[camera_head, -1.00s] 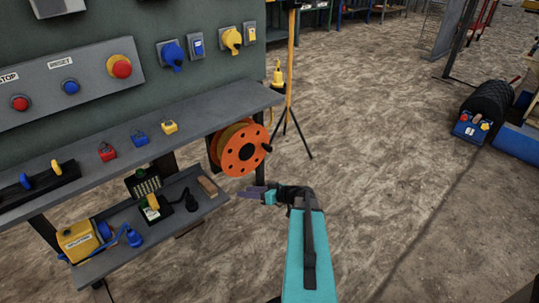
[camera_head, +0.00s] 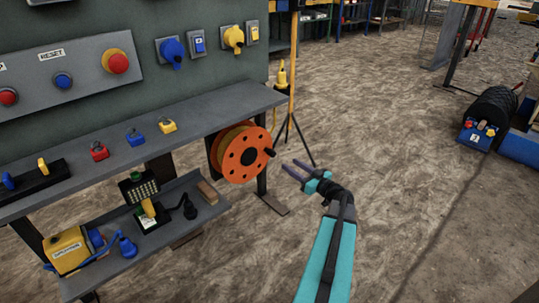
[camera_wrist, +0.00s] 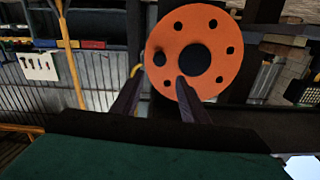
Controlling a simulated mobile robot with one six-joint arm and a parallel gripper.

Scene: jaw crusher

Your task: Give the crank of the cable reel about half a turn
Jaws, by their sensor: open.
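The cable reel (camera_head: 234,160) is an orange disc with a dark hub and several dark holes, mounted at the right end of the bench below its top. Its crank knob (camera_head: 269,153) is a short black peg near the disc's right rim. My gripper (camera_head: 291,167) is open and empty, a little to the right of the reel and apart from it. In the wrist view the orange disc (camera_wrist: 211,30) faces me behind my two parted dark fingers (camera_wrist: 154,88). The crank knob (camera_wrist: 160,59) shows near the disc's left edge, roughly between the fingertips in the picture.
The bench top (camera_head: 215,113) carries several coloured padlocks above and left of the reel. The lower shelf (camera_head: 197,219) holds a yellow box (camera_head: 72,250) and other items. A yellow tripod stand (camera_head: 291,100) stands behind.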

